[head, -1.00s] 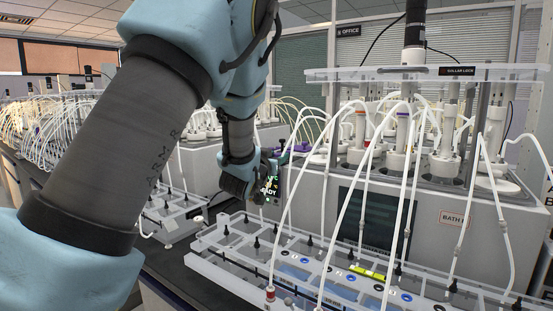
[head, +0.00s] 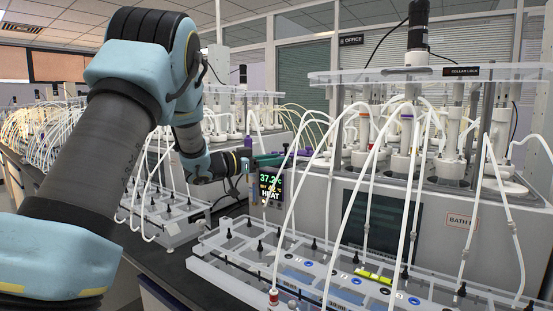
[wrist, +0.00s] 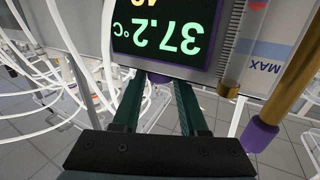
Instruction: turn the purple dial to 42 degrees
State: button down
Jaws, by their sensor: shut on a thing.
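A dark display (head: 270,185) on the bath's near corner reads 37.2 °C, with a smaller set value in yellow that looks like 42 but is not sharp, and HEAT below. It shows upside down in the wrist view (wrist: 165,32). The purple dial (wrist: 160,78) is mostly hidden between my green fingers, just beyond the display's edge in the wrist view. My gripper (wrist: 160,88) is shut on the dial. In the head view my gripper (head: 268,160) reaches in from the left above the display, and I cannot clearly make out the dial there.
A brass-coloured tube with a purple end (wrist: 258,135) and a level gauge marked MAX (wrist: 262,50) stand close right of my fingers in the wrist view. White tubes (wrist: 60,65) hang at left. A clear rack (head: 330,270) lies in front of the bath.

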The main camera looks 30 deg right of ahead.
jog(key=shift+w+m+g, duration=0.1)
jog(key=shift+m+g, duration=0.4)
jog(key=shift+g, duration=0.3)
jog(key=shift+c, duration=2.2)
grip_release()
jog(key=a+b, duration=0.2)
jog(key=a, duration=0.8)
jog(key=shift+a+b, duration=0.35)
jog(key=shift+w, duration=0.15)
